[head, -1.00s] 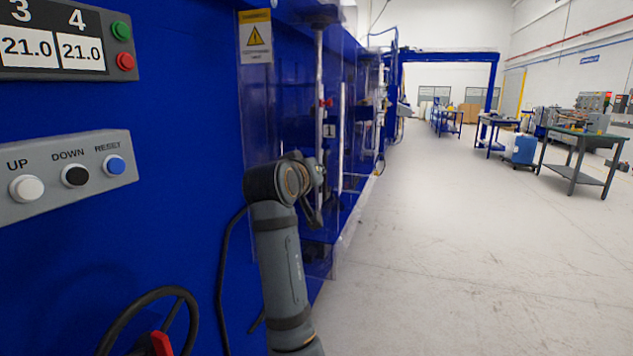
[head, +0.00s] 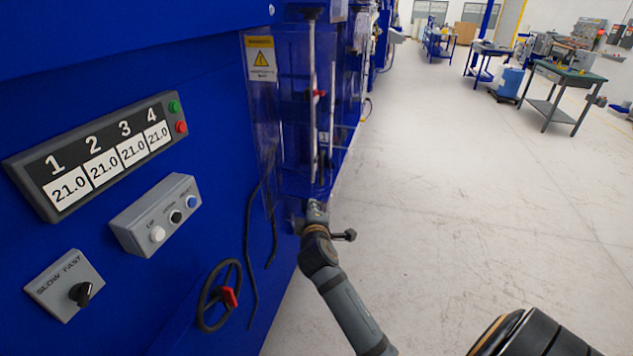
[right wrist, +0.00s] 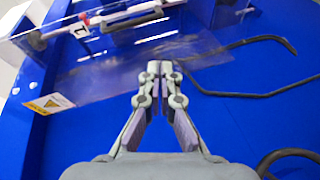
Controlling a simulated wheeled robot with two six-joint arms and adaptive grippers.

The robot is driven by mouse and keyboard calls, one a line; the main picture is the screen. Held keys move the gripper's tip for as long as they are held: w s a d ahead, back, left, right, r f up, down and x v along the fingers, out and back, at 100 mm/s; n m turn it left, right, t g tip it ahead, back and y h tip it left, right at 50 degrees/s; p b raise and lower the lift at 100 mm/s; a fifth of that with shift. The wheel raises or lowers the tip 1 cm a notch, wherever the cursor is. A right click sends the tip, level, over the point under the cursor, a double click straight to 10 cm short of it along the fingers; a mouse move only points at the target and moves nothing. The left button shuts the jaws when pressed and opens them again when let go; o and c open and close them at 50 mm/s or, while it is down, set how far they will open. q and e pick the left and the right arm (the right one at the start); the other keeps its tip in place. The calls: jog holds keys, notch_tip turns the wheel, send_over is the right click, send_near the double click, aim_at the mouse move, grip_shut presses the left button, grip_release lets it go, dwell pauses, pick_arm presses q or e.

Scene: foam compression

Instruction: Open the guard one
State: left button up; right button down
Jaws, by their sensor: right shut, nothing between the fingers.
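The guard (head: 262,115) is a clear panel on the front of the blue machine, with a yellow warning label (head: 261,58) near its top. Behind it are an upright rod and a small plate marked 1 (head: 323,137). My right gripper (right wrist: 153,68) is shut and empty in the right wrist view. Its tips lie over the clear guard (right wrist: 110,72) in that picture; I cannot tell whether they touch it. In the head view my right arm reaches up to the guard's lower end, where the fingers are hard to make out. My left gripper is not in view.
On the blue front left of the guard are a display (head: 100,150), a button box (head: 158,214), a speed switch (head: 66,285) and a handwheel (head: 219,296). A black bent rod (right wrist: 245,90) runs beside the fingers. The floor at right is open, with tables (head: 562,85) farther back.

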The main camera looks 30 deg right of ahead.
jog(key=s+d+p+x, duration=0.1)
jog(key=p+x, duration=0.3)
jog(key=x, duration=0.9)
jog(key=shift+s+d+f, duration=0.3)
jog(key=shift+d, duration=0.45)
